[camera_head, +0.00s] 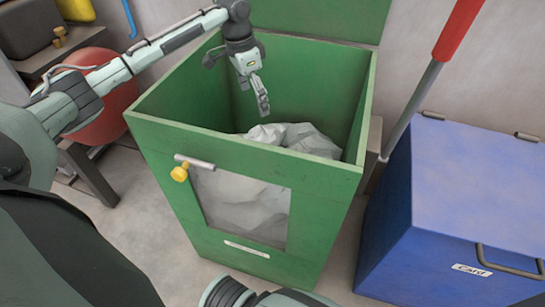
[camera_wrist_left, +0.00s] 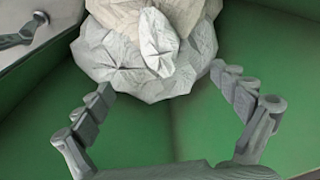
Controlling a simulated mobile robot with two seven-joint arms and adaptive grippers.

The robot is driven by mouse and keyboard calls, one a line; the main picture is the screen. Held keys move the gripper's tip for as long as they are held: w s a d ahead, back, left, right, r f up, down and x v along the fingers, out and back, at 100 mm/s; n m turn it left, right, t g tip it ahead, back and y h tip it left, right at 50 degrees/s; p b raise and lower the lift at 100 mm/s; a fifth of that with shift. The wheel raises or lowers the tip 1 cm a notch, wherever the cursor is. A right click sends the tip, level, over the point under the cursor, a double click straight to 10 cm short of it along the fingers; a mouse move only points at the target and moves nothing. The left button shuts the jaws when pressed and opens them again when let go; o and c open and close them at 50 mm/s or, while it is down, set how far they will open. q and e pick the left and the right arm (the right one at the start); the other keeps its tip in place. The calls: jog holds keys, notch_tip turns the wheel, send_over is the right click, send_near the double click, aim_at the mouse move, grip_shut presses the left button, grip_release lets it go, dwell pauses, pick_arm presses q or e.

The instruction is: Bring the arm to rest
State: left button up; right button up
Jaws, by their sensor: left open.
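My left arm comes in from the left in the head view, and its gripper (camera_head: 260,95) hangs over the open green bin (camera_head: 190,138). In the left wrist view the left gripper (camera_wrist_left: 172,90) has its two fingers wide apart, with nothing between them. Pale crumpled bags (camera_head: 290,138) lie inside the bin below the fingers. The bags also show at the top of the left wrist view (camera_wrist_left: 150,45), beyond the fingertips. A dark part of my other arm shows at the bottom edge of the head view, but my right gripper is not seen.
The green bin's walls surround the left gripper on all sides, and its lid (camera_head: 325,15) stands raised behind. A window and a yellow knob (camera_head: 179,174) are on its front. A blue chest (camera_head: 470,190) and a red-handled pole (camera_head: 440,55) stand right. A red round object (camera_head: 105,95) is left.

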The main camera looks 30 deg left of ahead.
aim_at(261, 129)
pick_arm(q)
jog(key=f, duration=0.4)
jog(key=w+f, duration=0.1)
jog(key=f, duration=0.2)
jog(key=d+f, duration=0.1)
jog(key=f, duration=0.3)
jog(key=shift+w+f, duration=0.2)
jog(key=shift+f, duration=0.15)
notch_tip(261, 129, up, 3)
jog(key=shift+f, duration=0.1)
jog(key=shift+r, duration=0.45)
